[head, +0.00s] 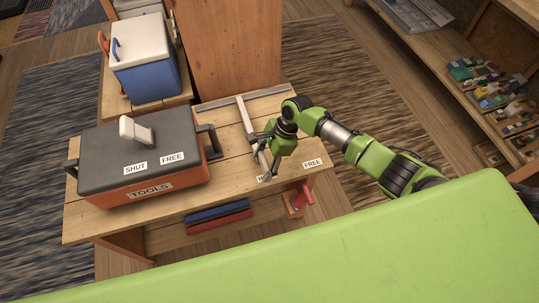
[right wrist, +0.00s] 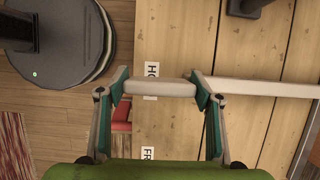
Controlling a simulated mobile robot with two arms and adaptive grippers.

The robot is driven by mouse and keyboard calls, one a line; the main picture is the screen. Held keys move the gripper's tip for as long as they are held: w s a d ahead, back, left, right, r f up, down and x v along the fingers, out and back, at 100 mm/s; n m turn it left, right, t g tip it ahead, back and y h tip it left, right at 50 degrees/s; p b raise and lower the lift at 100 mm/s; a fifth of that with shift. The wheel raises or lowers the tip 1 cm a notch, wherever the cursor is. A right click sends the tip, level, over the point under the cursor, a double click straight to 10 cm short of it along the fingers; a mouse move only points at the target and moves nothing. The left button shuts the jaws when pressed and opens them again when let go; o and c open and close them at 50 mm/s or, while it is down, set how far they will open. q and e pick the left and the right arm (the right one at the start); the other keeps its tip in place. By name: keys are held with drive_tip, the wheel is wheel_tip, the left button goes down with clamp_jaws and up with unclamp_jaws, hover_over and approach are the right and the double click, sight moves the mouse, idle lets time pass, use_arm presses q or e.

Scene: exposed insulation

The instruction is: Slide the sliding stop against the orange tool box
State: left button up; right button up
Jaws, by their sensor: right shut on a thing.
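The orange tool box (head: 150,192) with a dark grey lid stands at the left of the wooden bench in the head view. A white catch sits on its lid. The sliding stop (head: 245,120) is a pale metal bar across the bench, right of the tool box. A strip of bare wood lies between the bar and the tool box's black side handle (head: 210,142). My right gripper (head: 268,150) is at the near part of the stop. In the right wrist view its fingers (right wrist: 162,88) are shut on a pale piece at the stop's end. My left gripper is not in view.
A metal rail (head: 265,92) runs along the bench's back edge. A FREE label (head: 312,163) lies at the bench's right. A blue cooler (head: 145,75) stands behind the tool box. A red-handled clamp (head: 300,198) shows at the front edge. A green surface fills the foreground.

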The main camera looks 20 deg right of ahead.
drive_tip(key=a+p, duration=0.1)
drive_tip(key=a+r+p, duration=0.1)
drive_tip(key=a+p, duration=0.2)
drive_tip(key=shift+w+a+r+p, duration=0.2)
drive_tip(key=shift+w+a+p, duration=0.05)
drive_tip(key=shift+w+p, duration=0.15)
drive_tip(key=a, duration=0.2)
drive_tip(key=a+p, duration=0.1)
drive_tip(key=a, duration=0.1)
drive_tip(key=a+f, duration=0.1)
drive_tip(key=a, duration=0.2)
drive_tip(key=shift+s, duration=0.3)
drive_tip(key=o, duration=1.6)
drive_tip(key=shift+s, duration=0.1)
drive_tip(key=shift+f, duration=0.1)
drive_tip(key=shift+s+d, duration=0.15)
drive_tip(key=v, duration=1.1)
drive_tip(key=shift+d+r, duration=0.15)
drive_tip(key=shift+r, duration=0.25)
